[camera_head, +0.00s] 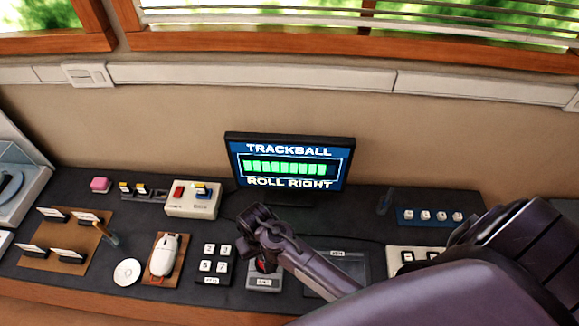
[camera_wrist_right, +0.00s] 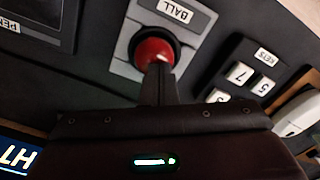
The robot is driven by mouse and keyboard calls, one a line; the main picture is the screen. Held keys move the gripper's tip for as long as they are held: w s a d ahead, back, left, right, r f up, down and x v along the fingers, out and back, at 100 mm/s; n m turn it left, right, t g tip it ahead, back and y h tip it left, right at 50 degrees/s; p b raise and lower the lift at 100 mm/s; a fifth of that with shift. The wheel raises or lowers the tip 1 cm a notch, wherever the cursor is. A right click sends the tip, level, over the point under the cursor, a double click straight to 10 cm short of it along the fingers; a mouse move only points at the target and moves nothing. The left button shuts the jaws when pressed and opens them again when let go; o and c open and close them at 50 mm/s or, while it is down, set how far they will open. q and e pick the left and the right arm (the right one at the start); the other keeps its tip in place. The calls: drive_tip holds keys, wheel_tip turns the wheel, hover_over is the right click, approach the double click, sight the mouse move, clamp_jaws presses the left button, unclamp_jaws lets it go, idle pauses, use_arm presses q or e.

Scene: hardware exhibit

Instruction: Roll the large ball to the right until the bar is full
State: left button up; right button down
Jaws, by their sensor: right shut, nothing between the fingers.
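The large red ball (camera_head: 261,266) sits in a grey block labelled "BALL" (camera_wrist_right: 175,14) on the dark bench. In the wrist view the ball (camera_wrist_right: 153,47) shows clearly. My right gripper (camera_head: 266,257) is shut and empty, pointing down at the ball. In the wrist view its fingertips (camera_wrist_right: 158,67) overlap the ball's near edge and seem to touch it. The monitor (camera_head: 290,165) reads "TRACKBALL" and "ROLL RIGHT". Its bar (camera_head: 288,168) shows several green segments, with a dark gap at the right end. My left gripper is out of view.
A keypad (camera_head: 213,266) and a white mouse (camera_head: 164,255) stand left of the ball block. A dark pen pad (camera_head: 345,263) lies to its right, partly behind my arm. A box with a red switch (camera_head: 193,200) stands left of the monitor.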

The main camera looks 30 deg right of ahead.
drive_tip(key=shift+s+d, duration=0.1)
drive_tip(key=shift+r, duration=0.15)
drive_tip(key=shift+r, duration=0.6)
drive_tip(key=shift+r, duration=3)
